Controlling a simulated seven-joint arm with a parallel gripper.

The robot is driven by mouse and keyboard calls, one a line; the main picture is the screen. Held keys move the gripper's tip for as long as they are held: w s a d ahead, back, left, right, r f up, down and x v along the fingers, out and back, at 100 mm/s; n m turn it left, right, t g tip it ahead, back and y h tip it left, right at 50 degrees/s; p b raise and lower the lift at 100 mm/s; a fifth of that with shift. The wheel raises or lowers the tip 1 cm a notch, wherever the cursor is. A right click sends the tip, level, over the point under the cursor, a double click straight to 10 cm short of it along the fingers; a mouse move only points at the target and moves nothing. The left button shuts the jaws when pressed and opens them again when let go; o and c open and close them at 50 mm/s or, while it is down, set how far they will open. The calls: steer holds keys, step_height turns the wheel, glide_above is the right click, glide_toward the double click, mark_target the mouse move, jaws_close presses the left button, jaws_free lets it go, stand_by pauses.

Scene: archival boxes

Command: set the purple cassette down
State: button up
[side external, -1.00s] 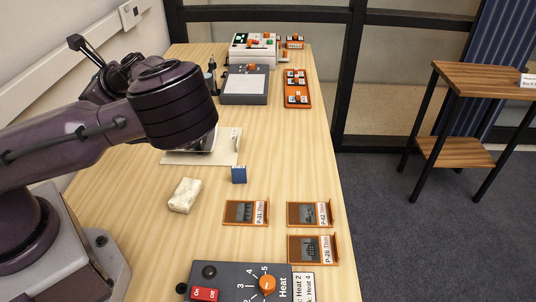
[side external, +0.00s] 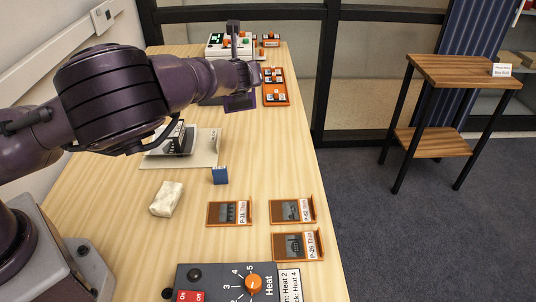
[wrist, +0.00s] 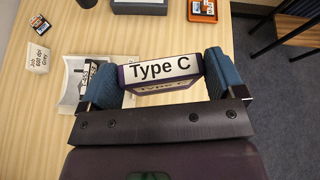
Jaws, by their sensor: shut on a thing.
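The purple cassette (wrist: 160,86) has a white label reading "Type C" and sits between the two blue-padded fingers of my gripper (wrist: 158,74), which is shut on it. In the side view the cassette (side external: 240,103) hangs below my gripper (side external: 238,88), over the far part of the wooden table. It appears held in the air; the gap to the table is hard to judge. My arm hides part of the table and part of the dark grey device behind the cassette.
An orange tray (side external: 275,88) with small items lies right of the cassette. A white device (side external: 215,46) stands at the back. A pale sheet (side external: 205,150), blue block (side external: 220,175), whitish block (side external: 166,199) and several orange-framed slides (side external: 229,213) lie nearer. A side table (side external: 462,72) stands right.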

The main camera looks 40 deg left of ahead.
steer(key=w+d+m+t+h, duration=0.2)
steer(key=w+d+m, duration=0.15)
steer(key=d, duration=0.35)
steer(key=shift+n, duration=0.45)
steer(key=shift+a+f, duration=0.2)
steer(key=shift+f, duration=3.1)
steer(key=shift+a+f, duration=0.2)
steer(key=shift+f, duration=3.05)
steer(key=o, duration=1.1)
steer(key=shift+f, duration=0.15)
steer(key=v, duration=0.7)
steer(key=shift+s+d+r, duration=0.1)
steer(key=shift+d+r, duration=0.15)
steer(key=shift+r, duration=0.05)
steer(key=shift+a, duration=0.1)
